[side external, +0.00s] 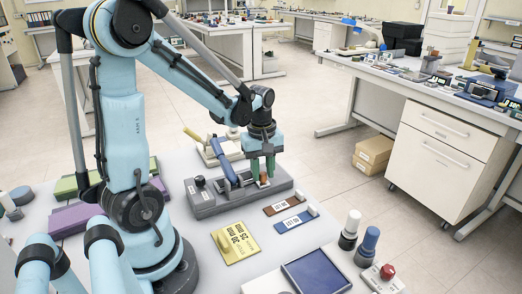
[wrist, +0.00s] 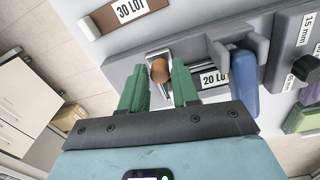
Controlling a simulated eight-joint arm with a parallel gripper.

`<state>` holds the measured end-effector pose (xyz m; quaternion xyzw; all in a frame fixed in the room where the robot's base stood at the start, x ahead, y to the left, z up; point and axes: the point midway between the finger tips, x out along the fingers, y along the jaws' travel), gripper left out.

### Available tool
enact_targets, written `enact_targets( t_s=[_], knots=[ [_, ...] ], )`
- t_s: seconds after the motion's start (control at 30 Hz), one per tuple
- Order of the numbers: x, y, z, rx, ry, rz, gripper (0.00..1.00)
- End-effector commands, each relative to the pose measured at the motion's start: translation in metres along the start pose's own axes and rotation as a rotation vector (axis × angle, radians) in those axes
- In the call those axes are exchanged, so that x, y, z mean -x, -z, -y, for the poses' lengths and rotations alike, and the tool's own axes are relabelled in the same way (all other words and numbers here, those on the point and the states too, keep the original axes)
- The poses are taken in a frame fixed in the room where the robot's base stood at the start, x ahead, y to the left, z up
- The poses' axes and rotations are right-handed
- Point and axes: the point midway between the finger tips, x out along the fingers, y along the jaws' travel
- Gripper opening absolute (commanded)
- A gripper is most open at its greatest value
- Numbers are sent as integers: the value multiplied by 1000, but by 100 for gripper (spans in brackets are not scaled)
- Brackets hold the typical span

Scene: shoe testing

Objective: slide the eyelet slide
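A grey fixture (side external: 210,203) stands on the table, with a small brown knob (side external: 264,179) near its right end. In the wrist view the brown knob (wrist: 159,70) sits on a bright metal piece (wrist: 152,57) set in the fixture; I take this as the eyelet slide. My gripper (side external: 262,166) points down over the knob. In the wrist view its green fingers (wrist: 158,82) are apart, one on each side of the knob, with visible gaps. The knob's lower part is hidden in the side view.
A blue lever (wrist: 243,68) stands on the fixture close beside my fingers; it also shows in the side view (side external: 223,160). Brown (side external: 284,205) and blue (side external: 292,222) label plates lie in front. A yellow plate (side external: 235,244), blue-topped tray (side external: 316,272) and red button (side external: 387,271) are nearer.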

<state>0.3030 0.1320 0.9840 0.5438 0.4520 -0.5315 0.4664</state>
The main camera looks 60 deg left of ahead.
Motion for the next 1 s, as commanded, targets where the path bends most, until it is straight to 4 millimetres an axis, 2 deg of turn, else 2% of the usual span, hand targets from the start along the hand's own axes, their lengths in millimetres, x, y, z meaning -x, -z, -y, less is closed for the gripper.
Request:
enact_targets(
  t_s=[0.03,0.17,0.2,0.53,0.8,1.0],
  knots=[
    [0,0,0,0,0,0,22],
    [0,0,0,0,0,0,2],
    [0,0,0,0,0,0,0],
    [0,1,-4,-1,1,0,0],
    [-1,8,-48,-1,-1,-1,0],
    [-2,12,-69,0,-1,-1,0]
  ],
)
